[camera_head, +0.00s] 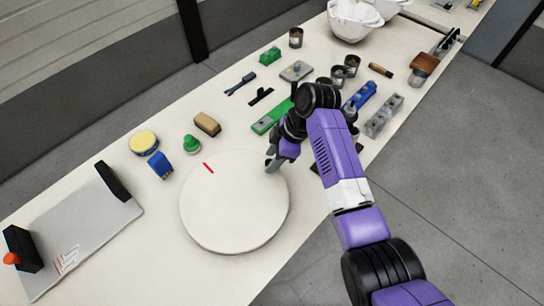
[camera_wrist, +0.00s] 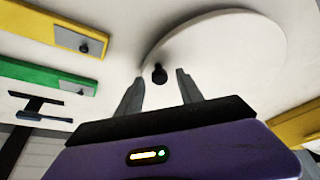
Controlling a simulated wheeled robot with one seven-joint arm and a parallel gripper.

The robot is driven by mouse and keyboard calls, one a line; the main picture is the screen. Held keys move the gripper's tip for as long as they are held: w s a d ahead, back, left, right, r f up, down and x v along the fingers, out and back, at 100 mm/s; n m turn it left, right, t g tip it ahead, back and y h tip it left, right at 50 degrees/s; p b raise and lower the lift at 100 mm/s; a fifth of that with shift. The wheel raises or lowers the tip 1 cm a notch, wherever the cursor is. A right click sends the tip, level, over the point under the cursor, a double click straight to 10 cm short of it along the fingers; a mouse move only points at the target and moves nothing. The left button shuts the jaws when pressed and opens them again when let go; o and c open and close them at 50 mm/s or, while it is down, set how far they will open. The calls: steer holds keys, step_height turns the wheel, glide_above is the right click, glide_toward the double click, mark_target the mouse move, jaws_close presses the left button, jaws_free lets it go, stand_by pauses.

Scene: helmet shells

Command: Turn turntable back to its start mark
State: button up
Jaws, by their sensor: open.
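The turntable (camera_head: 234,215) is a round white disc lying on the bench. A short red line (camera_head: 208,168) runs across it near its upper-left rim. My gripper (camera_head: 272,163) is at the disc's upper-right edge in the head view. In the wrist view the turntable (camera_wrist: 225,50) fills the upper right, and a small black knob (camera_wrist: 159,73) stands near its rim. My gripper (camera_wrist: 157,86) is open there, with one finger on each side of the knob and a gap to both. The knob is hidden in the head view, and I see no separate mark on the bench.
A green bar (camera_head: 267,120) lies beyond my gripper. A green knob-shaped piece (camera_head: 191,144), a blue brush (camera_head: 160,165) and a yellow round pad (camera_head: 143,142) lie left of the disc. A grey plate (camera_head: 85,240) with black end blocks is farther left. The bench's front edge is close by.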

steer(key=shift+a+f, duration=0.1)
steer(key=shift+f, duration=0.15)
jaws_close()
stand_by(1.4)
